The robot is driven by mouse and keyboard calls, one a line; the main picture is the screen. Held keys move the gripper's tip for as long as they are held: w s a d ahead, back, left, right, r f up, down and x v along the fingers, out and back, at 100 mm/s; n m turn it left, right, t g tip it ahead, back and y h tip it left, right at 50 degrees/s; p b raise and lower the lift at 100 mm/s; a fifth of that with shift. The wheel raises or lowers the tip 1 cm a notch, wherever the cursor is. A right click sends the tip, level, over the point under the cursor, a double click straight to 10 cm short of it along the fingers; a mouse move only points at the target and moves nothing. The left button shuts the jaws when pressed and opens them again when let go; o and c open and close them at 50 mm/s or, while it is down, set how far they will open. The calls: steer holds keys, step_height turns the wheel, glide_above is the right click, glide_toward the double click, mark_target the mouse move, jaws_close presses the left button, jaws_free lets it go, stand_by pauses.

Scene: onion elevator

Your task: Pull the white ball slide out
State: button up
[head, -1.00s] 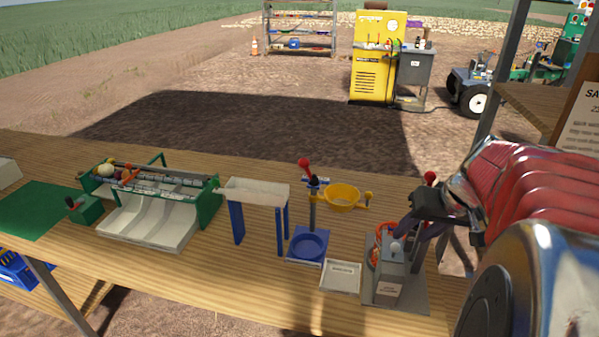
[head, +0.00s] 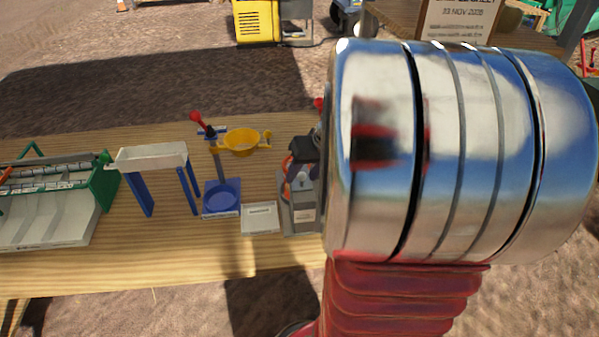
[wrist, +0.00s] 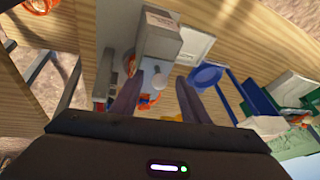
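The white ball (wrist: 159,82) shows in the wrist view at the grey box (wrist: 157,40) with a pale label. My gripper (wrist: 158,88) is open, its two dark fingers apart on either side of the ball in the picture. I cannot tell how far the fingertips are from the ball in depth. In the head view the grey box (head: 303,213) stands on a grey base near the table's front edge. My dark gripper (head: 307,160) is above and behind it, partly hidden by my arm.
A blue stand with a yellow funnel (head: 240,143) and a white tray (head: 260,217) stand left of the box. Further left are a white-topped blue stand (head: 150,157) and a green-framed roller machine (head: 60,205). An orange ring (wrist: 132,62) is close to my fingers.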

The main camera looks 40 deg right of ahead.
jaws_close()
steer(key=shift+s+a, duration=0.1)
steer(key=shift+s, duration=0.05)
steer(key=shift+s+a, duration=0.7)
steer(key=shift+s, duration=0.3)
steer(key=shift+s+a, duration=0.65)
steer(key=shift+s, duration=0.3)
steer(key=shift+o, duration=0.3)
jaws_free()
steer(key=shift+s, duration=0.1)
steer(key=shift+r, duration=0.1)
steer(key=shift+r, duration=2.95)
